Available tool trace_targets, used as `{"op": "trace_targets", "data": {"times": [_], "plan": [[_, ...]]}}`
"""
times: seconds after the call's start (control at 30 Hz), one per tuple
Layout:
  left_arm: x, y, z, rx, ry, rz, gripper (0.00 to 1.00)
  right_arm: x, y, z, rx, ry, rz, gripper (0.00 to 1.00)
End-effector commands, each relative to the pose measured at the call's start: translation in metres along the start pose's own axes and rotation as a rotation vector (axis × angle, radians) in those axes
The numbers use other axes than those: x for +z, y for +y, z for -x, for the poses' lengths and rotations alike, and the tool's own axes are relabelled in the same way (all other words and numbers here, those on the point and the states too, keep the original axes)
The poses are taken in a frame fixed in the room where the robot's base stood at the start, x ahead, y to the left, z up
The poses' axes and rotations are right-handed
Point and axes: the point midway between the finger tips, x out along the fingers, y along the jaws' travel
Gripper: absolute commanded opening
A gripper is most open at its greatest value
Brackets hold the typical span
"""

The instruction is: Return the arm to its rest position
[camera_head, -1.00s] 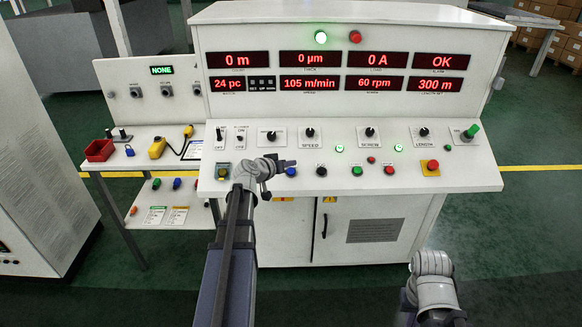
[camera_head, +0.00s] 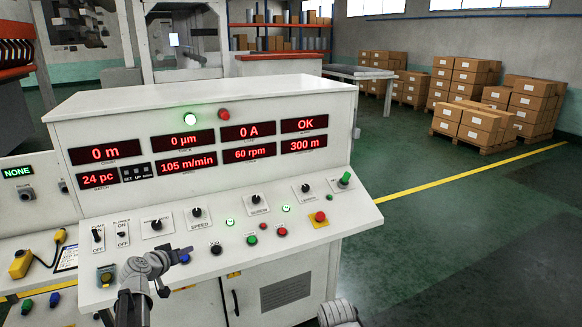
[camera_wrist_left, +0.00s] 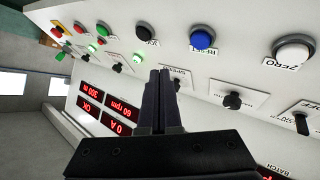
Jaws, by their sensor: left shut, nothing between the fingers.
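My left arm rises from the bottom of the head view.
The console's displays (camera_head: 248,130) are lit, with OK at top right. A red button on a yellow plate (camera_head: 320,216) is at the panel's right. A yellow pendant (camera_head: 21,264) lies on the left side table. Open green floor and stacked boxes (camera_head: 470,125) are at the right.

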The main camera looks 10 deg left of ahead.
Motion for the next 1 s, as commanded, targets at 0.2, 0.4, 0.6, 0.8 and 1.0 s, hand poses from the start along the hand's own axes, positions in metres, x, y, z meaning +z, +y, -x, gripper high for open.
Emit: {"op": "trace_targets", "data": {"times": [0.2,0.4,0.6,0.8,1.0], "plan": [[0.088,0.109,-0.015,0.110,-0.287,-0.102,0.00,0.000,0.000,0.000,0.000,0.000,0.000,0.00],[0.199,0.202,0.010,0.137,-0.645,-0.248,0.00,0.000,0.000,0.000,0.000,0.000,0.000,0.00],[0.287,0.250,0.067,0.034,-0.952,-0.421,0.00,0.000,0.000,0.000,0.000,0.000,0.000,0.00],[0.327,0.262,0.117,-0.121,-1.111,-0.556,0.00,0.000,0.000,0.000,0.000,0.000,0.000,0.00],[0.337,0.263,0.137,-0.205,-1.157,-0.611,0.00,0.000,0.000,0.000,0.000,0.000,0.000,0.00]]}}
